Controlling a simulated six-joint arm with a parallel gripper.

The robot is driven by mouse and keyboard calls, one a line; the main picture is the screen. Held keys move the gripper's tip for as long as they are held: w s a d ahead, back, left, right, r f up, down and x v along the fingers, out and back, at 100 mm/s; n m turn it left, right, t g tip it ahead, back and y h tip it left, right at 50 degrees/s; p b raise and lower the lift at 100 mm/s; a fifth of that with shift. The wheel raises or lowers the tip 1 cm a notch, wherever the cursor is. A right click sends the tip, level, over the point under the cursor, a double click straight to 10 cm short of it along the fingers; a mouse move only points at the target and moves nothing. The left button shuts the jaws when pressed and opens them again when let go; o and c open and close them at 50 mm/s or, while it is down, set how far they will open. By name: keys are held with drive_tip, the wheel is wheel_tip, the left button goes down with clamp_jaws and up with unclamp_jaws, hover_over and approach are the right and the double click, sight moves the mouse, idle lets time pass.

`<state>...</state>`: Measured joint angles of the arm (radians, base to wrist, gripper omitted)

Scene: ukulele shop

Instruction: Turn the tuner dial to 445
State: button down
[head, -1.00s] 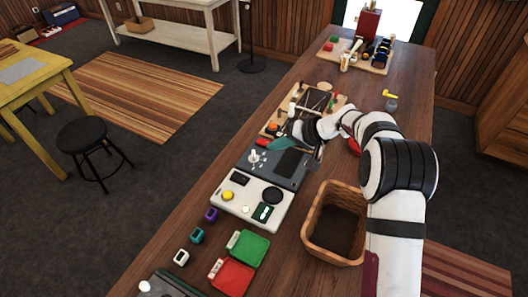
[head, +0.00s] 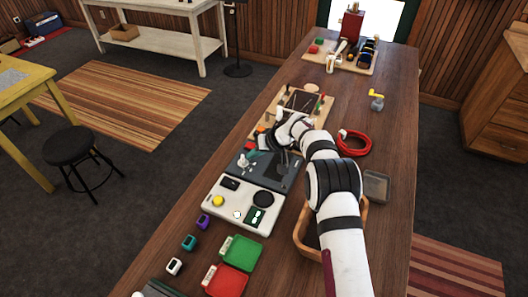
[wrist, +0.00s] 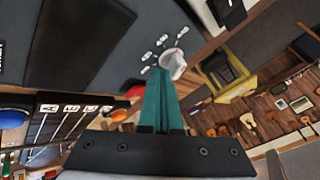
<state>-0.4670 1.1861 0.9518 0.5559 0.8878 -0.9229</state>
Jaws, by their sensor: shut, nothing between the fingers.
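The tuner dial is a small white knob (head: 243,163) on the dark grey panel (head: 268,172) of a bench unit. In the wrist view the white knob (wrist: 173,64) stands out from the panel (wrist: 95,45), with several small white labels in an arc around it. I cannot read the numbers or tell where the dial points. My gripper (wrist: 160,75) has teal fingers, shut together and empty. Their tips appear close to the knob; I cannot tell whether they touch it. In the head view my gripper is small and dark above the panel's far part.
A white panel with a yellow button (head: 218,201) adjoins on the near side. A pegged wooden board (head: 300,101) lies beyond. Green (head: 243,250) and red trays are nearer.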

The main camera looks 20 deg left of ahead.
drive_tip(key=shift+a, duration=0.1)
drive_tip(key=shift+s+a, duration=0.25)
drive_tip(key=shift+a, duration=0.2)
